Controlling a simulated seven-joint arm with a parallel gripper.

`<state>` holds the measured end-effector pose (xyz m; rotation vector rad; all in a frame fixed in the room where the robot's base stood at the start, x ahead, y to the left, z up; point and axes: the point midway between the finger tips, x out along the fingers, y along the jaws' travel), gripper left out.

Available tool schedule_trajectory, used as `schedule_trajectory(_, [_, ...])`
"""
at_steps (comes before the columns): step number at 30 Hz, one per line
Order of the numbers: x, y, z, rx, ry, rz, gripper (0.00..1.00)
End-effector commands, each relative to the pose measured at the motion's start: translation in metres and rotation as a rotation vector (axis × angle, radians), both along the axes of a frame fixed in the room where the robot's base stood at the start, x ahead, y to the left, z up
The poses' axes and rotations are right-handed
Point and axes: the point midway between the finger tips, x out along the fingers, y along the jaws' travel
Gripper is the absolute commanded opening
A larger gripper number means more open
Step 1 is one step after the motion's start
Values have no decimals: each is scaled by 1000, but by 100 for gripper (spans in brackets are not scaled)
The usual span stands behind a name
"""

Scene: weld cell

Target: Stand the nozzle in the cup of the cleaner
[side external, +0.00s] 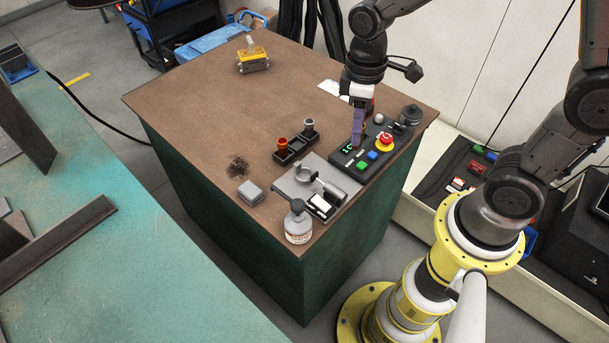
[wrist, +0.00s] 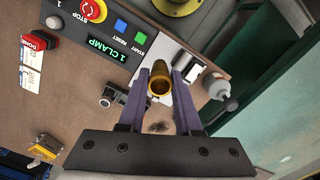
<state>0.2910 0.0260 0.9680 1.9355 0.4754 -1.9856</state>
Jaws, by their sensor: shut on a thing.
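My gripper (side external: 358,128) has purple fingers and hangs over the control panel in the side external view. In the wrist view my gripper (wrist: 160,88) is shut on a brass-coloured nozzle (wrist: 160,80), its dark round opening showing between the fingers. In the side view this nozzle is hidden by the fingers. The cleaner (side external: 288,186) is a grey plate at the table's front corner, with a round, open cup-like part (side external: 305,173) and a grey cylinder beside it. My gripper is behind and right of it, apart from it. The wrist view shows only part of the cleaner (wrist: 184,64).
The control panel (side external: 345,158) has a red stop button (side external: 384,140) and reads "1 CLAMP". A white bottle (side external: 298,226) and grey box (side external: 250,192) flank the cleaner. The table's left part is mostly clear.

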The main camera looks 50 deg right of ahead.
Motion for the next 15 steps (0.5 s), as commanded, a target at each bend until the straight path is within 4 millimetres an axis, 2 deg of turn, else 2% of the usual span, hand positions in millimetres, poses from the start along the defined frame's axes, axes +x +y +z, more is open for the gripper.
schedule_trajectory(9, [-24,12,3,-13,-2,-492,0])
schedule_trajectory(15, [-40,20,7,-14,-9,-664,0])
